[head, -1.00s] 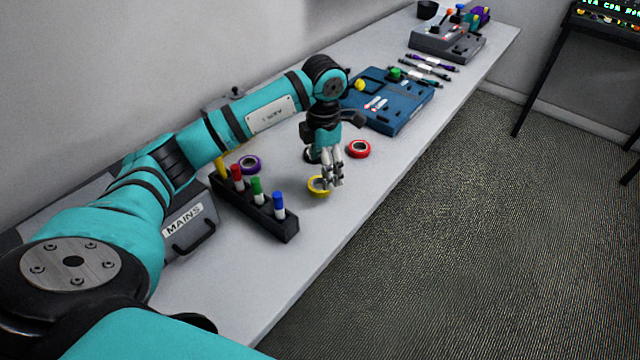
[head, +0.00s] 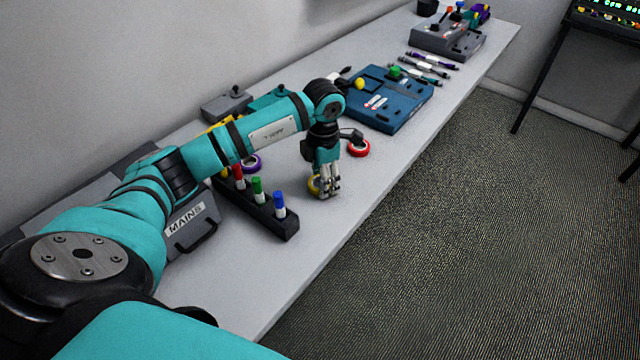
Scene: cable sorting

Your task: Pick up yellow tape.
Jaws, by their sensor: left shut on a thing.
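The yellow tape (head: 313,184) is a small roll on the grey table, in the middle of the head view. My left gripper (head: 326,194) points down at it from above, and its fingers are shut on the tape's right side. The fingers hide that part of the roll. The tape looks to be at table height; I cannot tell whether it is clear of the surface. My right gripper is not in view.
A red tape (head: 358,148) lies just behind the gripper, and a purple tape (head: 251,163) lies to the left. A black marker rack (head: 270,217) stands front left. A blue box (head: 392,103) is farther back. The table (head: 262,285) is bare in front.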

